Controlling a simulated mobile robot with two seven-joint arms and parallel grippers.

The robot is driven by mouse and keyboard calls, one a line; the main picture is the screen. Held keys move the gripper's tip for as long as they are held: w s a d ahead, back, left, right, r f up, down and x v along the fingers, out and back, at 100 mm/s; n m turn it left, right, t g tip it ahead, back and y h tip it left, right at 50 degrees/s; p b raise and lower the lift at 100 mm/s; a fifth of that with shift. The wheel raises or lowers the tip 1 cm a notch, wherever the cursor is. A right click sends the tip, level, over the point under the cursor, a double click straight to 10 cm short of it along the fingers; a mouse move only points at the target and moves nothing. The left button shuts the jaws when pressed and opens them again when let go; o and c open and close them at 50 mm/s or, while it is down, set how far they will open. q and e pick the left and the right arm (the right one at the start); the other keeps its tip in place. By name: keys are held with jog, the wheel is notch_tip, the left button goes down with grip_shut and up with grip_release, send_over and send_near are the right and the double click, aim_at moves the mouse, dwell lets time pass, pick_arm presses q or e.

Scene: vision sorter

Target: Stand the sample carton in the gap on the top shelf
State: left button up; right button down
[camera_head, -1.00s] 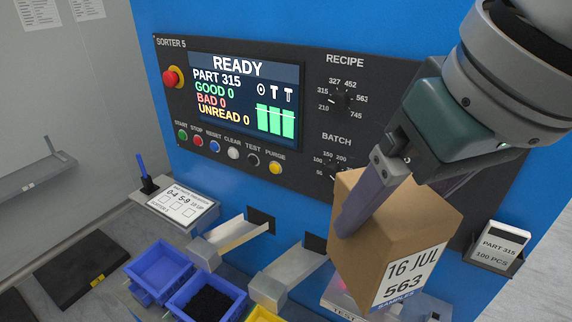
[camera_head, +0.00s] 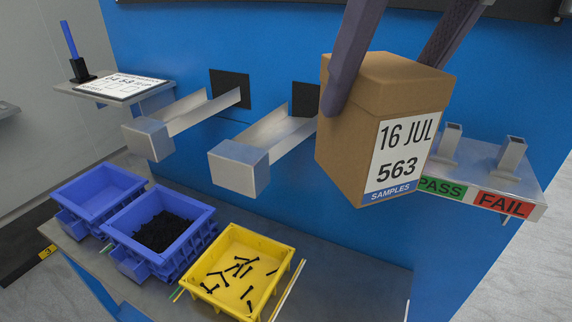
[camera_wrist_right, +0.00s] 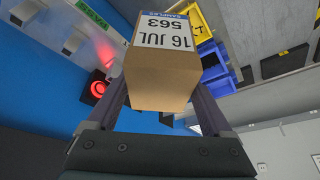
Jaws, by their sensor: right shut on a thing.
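The sample carton (camera_head: 350,150) is a brown box with a white label reading "16 JUL 563" and a blue "SAMPLES" strip. It hangs in the air in front of the blue machine, somewhat tilted in the head view. My right gripper (camera_head: 392,62) is shut on the carton, one finger on each side. In the right wrist view the carton (camera_wrist_right: 163,82) sits between the two fingers of the right gripper (camera_wrist_right: 165,100), label toward the top. No top shelf or gap can be made out in these frames. My left gripper is not in view.
Two metal chutes (camera_head: 285,140) stick out of the blue panel (camera_head: 300,45). Below stand two blue bins (camera_head: 120,240) and a yellow bin (camera_head: 235,293) with black screws. A PASS/FAIL ledge (camera_head: 525,190) is right of the carton. A clipboard shelf (camera_head: 115,88) is at left.

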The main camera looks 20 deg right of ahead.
jog(key=shift+m, duration=0.3)
jog(key=d+f+b, duration=0.1)
jog(key=f+b, duration=0.5)
jog(key=f, duration=0.6)
jog(key=w+d+f+b, duration=0.1)
jog(key=f+b, duration=0.6)
jog(key=f, duration=0.6)
jog(key=d+f+b, duration=0.1)
jog(key=f+b, duration=0.5)
jog(key=f, duration=0.6)
jog(key=shift+w+f+b, duration=0.15)
jog(key=shift+f+b, duration=0.15)
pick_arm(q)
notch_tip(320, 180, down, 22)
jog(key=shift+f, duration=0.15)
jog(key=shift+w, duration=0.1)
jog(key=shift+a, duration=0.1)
pick_arm(e)
grip_release()
jog(key=shift+d+f, duration=0.1)
